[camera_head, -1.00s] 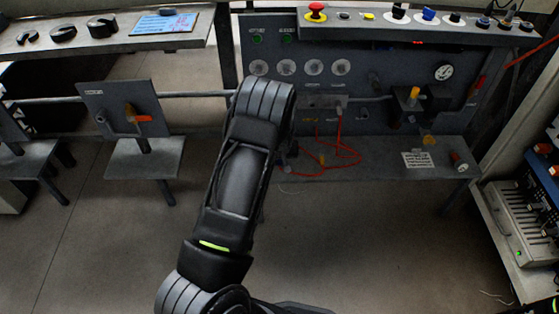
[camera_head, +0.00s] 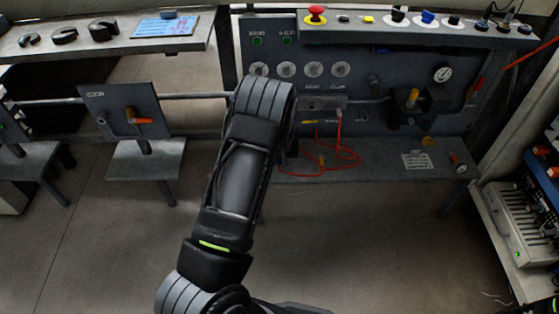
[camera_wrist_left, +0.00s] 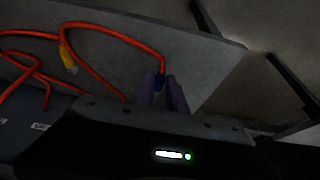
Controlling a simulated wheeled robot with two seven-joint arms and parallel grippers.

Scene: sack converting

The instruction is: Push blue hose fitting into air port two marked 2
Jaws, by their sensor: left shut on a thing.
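In the left wrist view my left gripper (camera_wrist_left: 163,94) is shut on the blue hose fitting (camera_wrist_left: 159,83). The fitting sits at the end of an orange-red hose (camera_wrist_left: 120,30), which curves away to the left. In the head view my left arm reaches up in front of the grey panel (camera_head: 400,75) and hides most of the gripper and the blue fitting. I cannot make out the port marked 2 in either view. My right gripper is not in view.
A yellow fitting (camera_wrist_left: 67,57) on another hose lies left of my gripper; it also shows on the shelf (camera_head: 385,160) below the panel. Loops of orange hose (camera_head: 345,160) spread over this shelf. A white label card (camera_head: 416,160) lies further right.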

